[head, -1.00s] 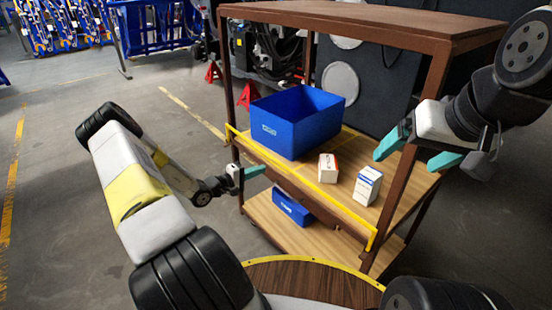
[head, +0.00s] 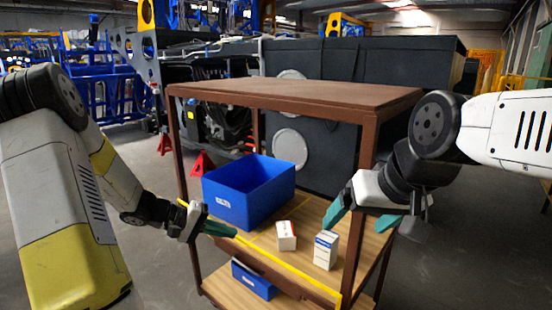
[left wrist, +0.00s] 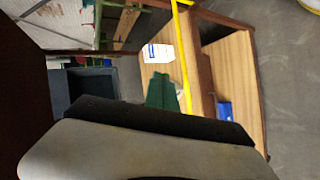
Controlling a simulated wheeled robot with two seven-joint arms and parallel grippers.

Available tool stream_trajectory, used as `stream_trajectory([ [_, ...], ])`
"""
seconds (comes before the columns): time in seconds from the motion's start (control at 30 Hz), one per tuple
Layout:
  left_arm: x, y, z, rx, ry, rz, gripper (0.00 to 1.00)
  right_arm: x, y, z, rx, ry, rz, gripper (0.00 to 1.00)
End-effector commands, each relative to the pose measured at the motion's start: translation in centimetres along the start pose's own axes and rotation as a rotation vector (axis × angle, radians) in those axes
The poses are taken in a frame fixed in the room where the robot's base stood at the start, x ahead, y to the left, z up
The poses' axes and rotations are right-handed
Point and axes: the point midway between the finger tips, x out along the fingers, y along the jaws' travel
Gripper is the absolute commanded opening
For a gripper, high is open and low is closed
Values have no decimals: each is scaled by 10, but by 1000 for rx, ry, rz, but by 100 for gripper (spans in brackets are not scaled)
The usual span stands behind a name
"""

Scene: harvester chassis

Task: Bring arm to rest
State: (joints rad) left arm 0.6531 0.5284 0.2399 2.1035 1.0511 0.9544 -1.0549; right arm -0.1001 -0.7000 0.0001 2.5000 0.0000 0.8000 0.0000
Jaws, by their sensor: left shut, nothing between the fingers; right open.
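My left gripper (head: 220,228) is shut and empty, with its teal fingers by the yellow rail at the front left of the rack's middle shelf. It also shows in the left wrist view (left wrist: 162,92), partly hidden by the dark wrist body. My right gripper (head: 361,220) is open and empty, at the right side of the rack above the shelf boxes. Its teal fingers are spread, and one fingertip appears just above the blue-and-white box (head: 326,250). The left arm is bent, with its upper links at the left edge of the head view.
The brown rack (head: 300,95) holds a blue bin (head: 232,202), a small red-and-white box (head: 286,236) and the blue-and-white box. A smaller blue bin (head: 254,280) sits on the lower shelf. Dark machinery stands behind. Grey floor lies open at left.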

Motion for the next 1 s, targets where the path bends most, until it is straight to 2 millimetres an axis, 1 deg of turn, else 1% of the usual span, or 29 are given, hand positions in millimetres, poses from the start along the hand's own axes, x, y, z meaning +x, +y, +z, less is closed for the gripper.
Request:
stream_trajectory([
  [0.03, -4, 21, 14, 45, -38, -62, 0, 0, 0, 0, 0, 0, 0, 85],
  [0.1, -10, 41, 33, 86, -81, -143, 0, 0, 0, 0, 0, 0, 0, 85],
  [0.2, -22, 66, 61, 146, -120, -262, 0, 0, 0, 0, 0, 0, 0, 85],
  [0.37, -47, 98, 101, 244, -123, -443, 0, 0, 0, 0, 0, 0, 0, 85],
  [0.5, -73, 120, 132, 331, -72, -579, 0, 0, 0, 0, 0, 0, 0, 85],
  [0.6, -94, 132, 152, 390, -7, -656, 0, 0, 0, 0, 0, 0, 0, 85],
  [0.73, -118, 144, 172, 453, 91, -719, 0, 0, 0, 0, 0, 0, 0, 85],
  [0.8, -128, 147, 178, 478, 140, -738, 0, 0, 0, 0, 0, 0, 0, 85],
  [0.9, -138, 150, 185, 501, 191, -752, 0, 0, 0, 0, 0, 0, 0, 85],
  [1.0, -144, 151, 188, 512, 218, -758, 0, 0, 0, 0, 0, 0, 0, 85],
])
